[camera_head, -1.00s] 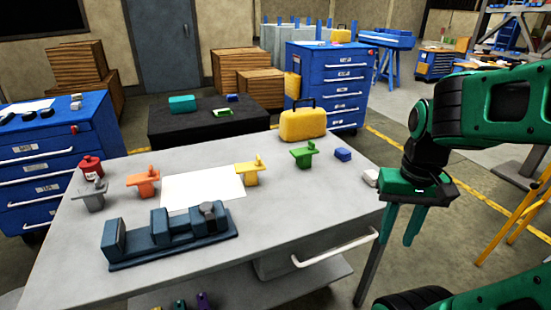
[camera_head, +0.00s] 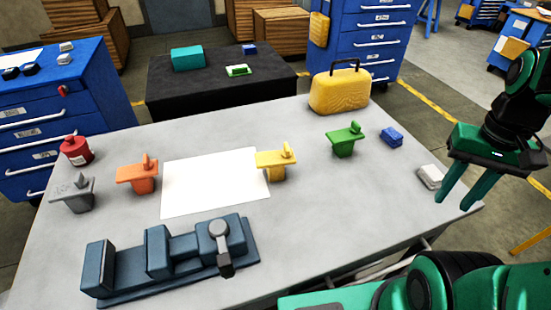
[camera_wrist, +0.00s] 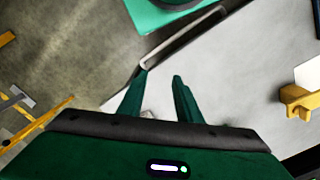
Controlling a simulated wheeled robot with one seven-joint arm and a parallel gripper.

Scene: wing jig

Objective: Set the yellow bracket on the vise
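The yellow bracket (camera_head: 276,164) stands on the grey table at the right edge of a white sheet. It also shows at the right edge of the wrist view (camera_wrist: 299,101). The blue-grey vise (camera_head: 172,262) lies near the table's front edge, left of and nearer than the bracket. My gripper (camera_head: 456,203) is at the table's right side, well to the right of the bracket. Its two green fingers point down and stand apart with nothing between them, as the wrist view also shows (camera_wrist: 160,92).
A green bracket (camera_head: 345,141), a blue block (camera_head: 392,137) and a white block (camera_head: 430,177) stand between the yellow bracket and my gripper. An orange bracket (camera_head: 139,176), a grey bracket (camera_head: 74,192) and a red bottle (camera_head: 76,151) are left. A yellow case (camera_head: 340,94) stands behind.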

